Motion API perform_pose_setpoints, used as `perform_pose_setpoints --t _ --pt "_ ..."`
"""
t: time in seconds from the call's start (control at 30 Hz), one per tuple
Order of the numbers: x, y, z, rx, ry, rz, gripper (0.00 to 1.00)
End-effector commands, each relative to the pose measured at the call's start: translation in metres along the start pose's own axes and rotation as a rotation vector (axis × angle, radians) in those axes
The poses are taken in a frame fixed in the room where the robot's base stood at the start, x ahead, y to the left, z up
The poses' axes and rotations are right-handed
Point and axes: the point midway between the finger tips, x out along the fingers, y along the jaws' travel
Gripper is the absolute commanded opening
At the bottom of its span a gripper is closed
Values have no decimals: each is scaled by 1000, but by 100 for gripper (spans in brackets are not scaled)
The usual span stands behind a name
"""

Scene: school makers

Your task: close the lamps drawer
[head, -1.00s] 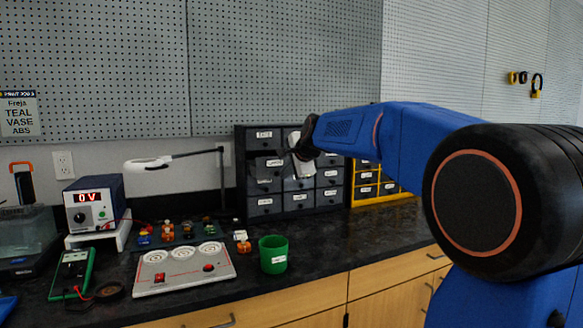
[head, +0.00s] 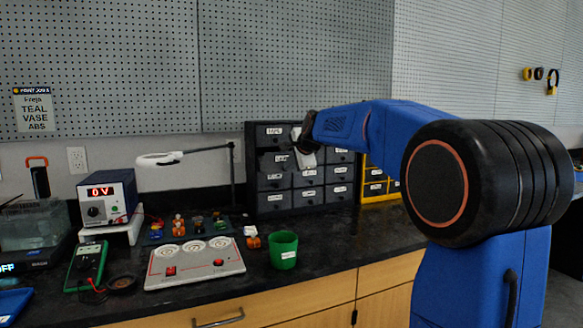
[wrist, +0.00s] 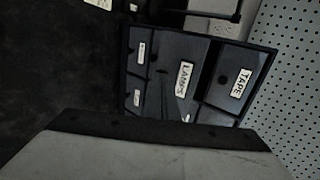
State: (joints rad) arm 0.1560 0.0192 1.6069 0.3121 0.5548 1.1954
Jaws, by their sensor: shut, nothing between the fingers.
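The lamps drawer (wrist: 165,75) shows in the wrist view with its white LAMPS label, next to the TAPE drawer (wrist: 233,82). Its face stands forward of the TAPE drawer's face, with a dark gap between, so it looks pulled out. In the head view the lamps drawer (head: 275,162) is in the left column of the dark cabinet (head: 250,195), below the top row. My gripper (head: 305,155) is shut and empty in front of the cabinet, just right of this drawer. It hides part of the middle column. Contact with the drawer cannot be told.
A lamp arm (head: 205,150) stands left of the cabinet. A green cup (head: 284,250), a grey switch panel (head: 195,262) and a power supply (head: 108,197) are on the black worktop (head: 335,235). A yellow drawer rack (head: 380,198) is right of the cabinet. Worktop right of the cup is clear.

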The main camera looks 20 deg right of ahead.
Motion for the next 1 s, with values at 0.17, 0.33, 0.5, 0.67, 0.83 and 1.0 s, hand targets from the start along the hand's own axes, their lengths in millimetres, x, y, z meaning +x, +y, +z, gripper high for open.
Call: perform_pose_setpoints --t 0.17,0.33,0.5,0.67,0.83,1.0 --pt "29 -17 -1 0 -2 2 0" --pt "54 -33 -2 0 -1 2 0" --pt "76 -48 -3 0 -1 2 0" --pt "89 -57 -4 0 0 0 0" --pt "93 -60 -4 0 0 0 0" --pt "94 -60 -4 0 0 -3 0"
